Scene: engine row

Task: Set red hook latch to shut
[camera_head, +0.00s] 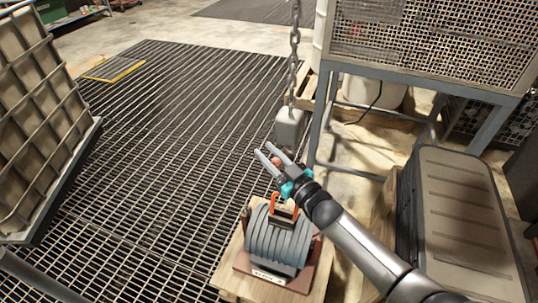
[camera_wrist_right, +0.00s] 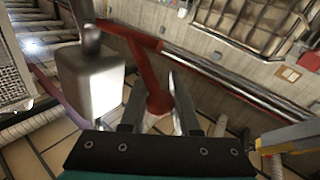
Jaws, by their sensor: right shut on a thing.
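The red hook latch (camera_wrist_right: 146,62) shows in the right wrist view as a red bar bent down to a rounded red knob, beside a pale grey hook block (camera_wrist_right: 92,80). My right gripper (camera_wrist_right: 158,98) is shut on the knob, with one finger on each side. In the head view my right gripper (camera_head: 269,152) is just below the grey hook block (camera_head: 289,128), which hangs from a chain (camera_head: 294,55). Only a small red-brown part of the latch (camera_head: 277,162) shows between the fingers there. Whether it is fully shut cannot be told. My left gripper is not in view.
Below my right gripper, a ribbed grey engine part (camera_head: 275,243) with an orange-red loop (camera_head: 284,203) sits on a wooden pallet (camera_head: 228,270). A large dark case (camera_head: 455,225) stands at right. A mesh-sided frame (camera_head: 432,45) is behind. Open floor grating (camera_head: 150,150) lies left.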

